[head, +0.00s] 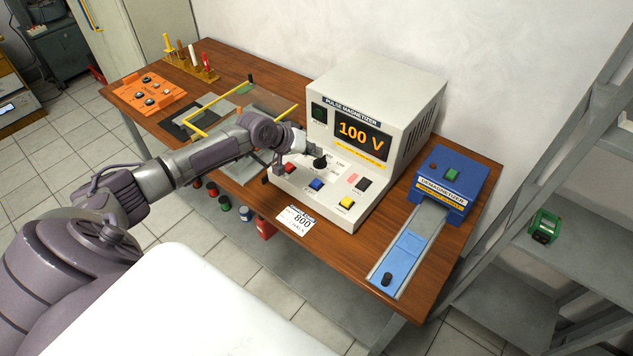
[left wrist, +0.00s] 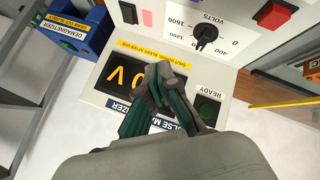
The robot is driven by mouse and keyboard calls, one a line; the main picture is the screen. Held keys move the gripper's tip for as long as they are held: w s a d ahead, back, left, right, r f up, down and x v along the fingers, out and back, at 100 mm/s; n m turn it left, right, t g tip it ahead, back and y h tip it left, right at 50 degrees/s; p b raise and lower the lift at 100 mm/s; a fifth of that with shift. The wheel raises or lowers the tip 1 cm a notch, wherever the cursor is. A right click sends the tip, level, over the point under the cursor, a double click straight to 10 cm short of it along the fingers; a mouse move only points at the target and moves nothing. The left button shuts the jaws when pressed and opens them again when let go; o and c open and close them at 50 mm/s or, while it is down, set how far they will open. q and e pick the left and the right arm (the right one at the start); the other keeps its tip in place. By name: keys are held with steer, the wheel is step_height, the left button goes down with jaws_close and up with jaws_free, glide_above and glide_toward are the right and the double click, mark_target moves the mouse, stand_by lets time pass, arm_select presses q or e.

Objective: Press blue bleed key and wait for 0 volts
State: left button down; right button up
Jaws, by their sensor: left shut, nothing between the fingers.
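The pulse magnetizer (head: 414,98) is a white box on the table, and its display (head: 362,135) reads 100 V in orange. The blue bleed key (head: 316,184) is on its sloped front panel, between a red key (head: 290,168) and a yellow key (head: 346,202). My left gripper (head: 279,166) is at the panel's left side, near the red key and apart from the blue one. In the left wrist view its fingers (left wrist: 160,84) are shut and empty, covering part of the display (left wrist: 122,78). The blue key is outside that view. My right gripper is not in view.
A black knob (head: 320,162) stands above the blue key. A blue demagnetizer (head: 446,180) with a slide track is on the right. A paper card (head: 296,221) lies at the front edge. An orange tray (head: 150,92) and yellow-handled frame (head: 204,134) are on the left.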

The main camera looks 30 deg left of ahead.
mark_target(314, 183)
arm_select(q)
steer(key=shift+f, duration=0.15)
step_height(314, 183, down, 8)
steer(key=b, duration=0.7)
steer(key=shift+f+b, duration=0.3)
steer(key=shift+b, duration=0.1)
stand_by(0.7)
steer(key=shift+f, duration=0.35)
steer(key=shift+f+b, duration=0.45)
steer(key=shift+f, duration=0.15)
stand_by(0.6)
steer(key=shift+r, duration=0.15)
steer(key=shift+d+r+p, duration=0.1)
steer(key=shift+r+p, duration=0.7)
steer(key=shift+p, duration=0.15)
